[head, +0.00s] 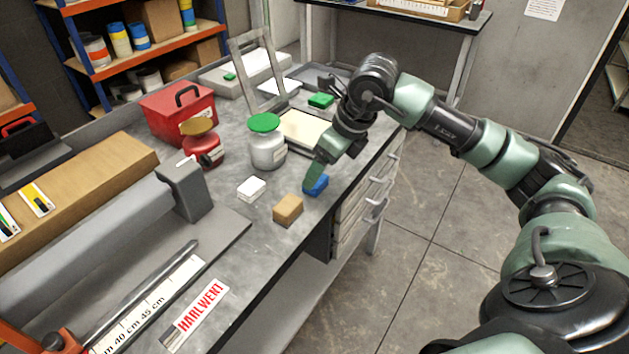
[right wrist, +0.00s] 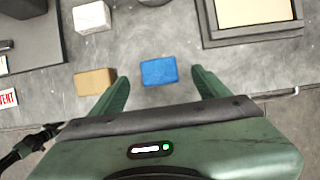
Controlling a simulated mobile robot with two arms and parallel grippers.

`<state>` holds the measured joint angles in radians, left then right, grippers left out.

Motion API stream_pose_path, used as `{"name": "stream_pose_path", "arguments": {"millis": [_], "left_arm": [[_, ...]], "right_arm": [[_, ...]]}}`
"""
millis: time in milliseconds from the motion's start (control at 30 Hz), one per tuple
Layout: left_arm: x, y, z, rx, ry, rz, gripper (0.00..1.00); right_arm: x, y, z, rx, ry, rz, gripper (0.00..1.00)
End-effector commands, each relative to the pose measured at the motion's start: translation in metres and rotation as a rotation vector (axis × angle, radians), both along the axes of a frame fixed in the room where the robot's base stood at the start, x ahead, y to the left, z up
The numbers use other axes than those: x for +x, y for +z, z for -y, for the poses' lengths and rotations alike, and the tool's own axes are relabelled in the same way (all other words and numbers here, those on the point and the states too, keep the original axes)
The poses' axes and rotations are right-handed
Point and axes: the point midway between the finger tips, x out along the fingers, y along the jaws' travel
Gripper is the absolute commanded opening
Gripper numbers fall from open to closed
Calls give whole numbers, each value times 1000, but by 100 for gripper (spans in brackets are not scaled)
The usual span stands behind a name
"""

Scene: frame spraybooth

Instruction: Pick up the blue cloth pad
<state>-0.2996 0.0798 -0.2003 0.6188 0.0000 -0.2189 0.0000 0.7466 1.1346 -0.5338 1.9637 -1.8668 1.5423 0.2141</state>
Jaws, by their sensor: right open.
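The blue cloth pad (head: 316,185) lies flat on the grey workbench near its front edge, partly behind my right gripper in the head view. In the right wrist view the pad (right wrist: 159,72) sits between and just beyond the two open fingers. My right gripper (head: 313,177) is open and empty, pointing down over the pad. Its fingers (right wrist: 160,88) stand apart on either side of the pad, with gaps. How high the fingertips are above the bench cannot be told exactly. My left gripper is in neither view.
A tan block (head: 288,209) lies just left of the pad and a white block (head: 251,189) farther left. A green-lidded jar (head: 266,143), a red jar (head: 203,145) and a framed tray (head: 304,131) stand behind. Drawers with handles (head: 373,207) are below the bench edge.

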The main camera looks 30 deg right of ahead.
Motion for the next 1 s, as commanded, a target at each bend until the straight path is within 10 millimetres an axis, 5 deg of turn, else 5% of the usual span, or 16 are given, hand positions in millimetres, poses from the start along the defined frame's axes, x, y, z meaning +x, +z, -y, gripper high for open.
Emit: {"name": "stream_pose_path", "arguments": {"millis": [233,533,767,1000], "left_arm": [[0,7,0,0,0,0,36],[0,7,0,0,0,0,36],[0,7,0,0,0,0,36],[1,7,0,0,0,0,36]], "right_arm": [[9,-33,-6,3,1,-2,76],[11,-38,-7,2,1,0,76],[11,-38,-7,2,1,0,12],[11,-37,-7,2,1,0,12]]}}
